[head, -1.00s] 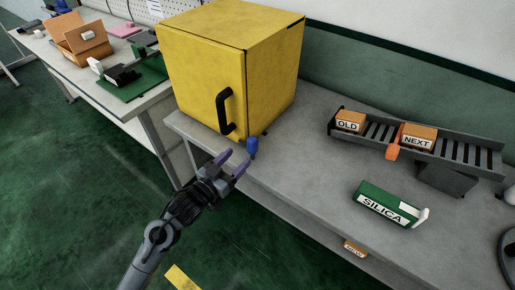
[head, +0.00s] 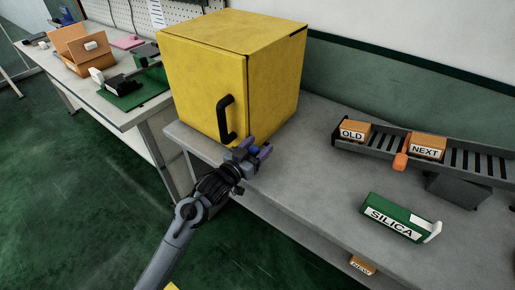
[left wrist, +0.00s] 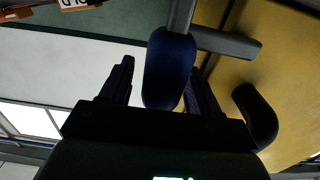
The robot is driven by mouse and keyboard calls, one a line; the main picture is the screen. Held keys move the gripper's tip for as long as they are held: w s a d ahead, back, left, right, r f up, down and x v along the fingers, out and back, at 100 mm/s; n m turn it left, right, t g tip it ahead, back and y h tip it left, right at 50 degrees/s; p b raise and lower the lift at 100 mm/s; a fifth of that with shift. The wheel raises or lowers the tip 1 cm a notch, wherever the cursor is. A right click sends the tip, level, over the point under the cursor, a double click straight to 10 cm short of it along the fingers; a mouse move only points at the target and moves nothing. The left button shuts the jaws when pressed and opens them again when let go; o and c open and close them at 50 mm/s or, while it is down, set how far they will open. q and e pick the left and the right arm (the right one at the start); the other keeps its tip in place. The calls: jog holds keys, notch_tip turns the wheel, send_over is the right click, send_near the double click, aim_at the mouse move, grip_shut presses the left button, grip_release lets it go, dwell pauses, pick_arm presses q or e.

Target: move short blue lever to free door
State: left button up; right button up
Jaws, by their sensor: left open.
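The yellow cabinet (head: 270,90) stands on the grey bench with its door (head: 203,95) shut. A black handle (head: 226,118) is on the door, and the handle also shows in the left wrist view (left wrist: 256,117). The short blue lever (left wrist: 170,68) stands between the two fingers of my left gripper in the left wrist view. My left gripper (head: 258,152) is open at the cabinet's lower front corner, right of the handle. In the head view the gripper mostly hides the lever. Whether the fingers touch the lever I cannot tell. My right gripper is not in view.
A rack (head: 470,160) with orange boxes marked OLD (head: 354,131) and NEXT (head: 428,147) stands at the right. A green SILICA box (head: 398,217) lies in front of it. The bench (head: 310,190) between is clear. A side table (head: 150,118) at the left holds several items.

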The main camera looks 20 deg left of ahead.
pick_arm(q)
jog(key=shift+w, duration=0.1)
jog(key=shift+c, duration=0.3)
grip_shut()
jog(key=shift+d, duration=0.15)
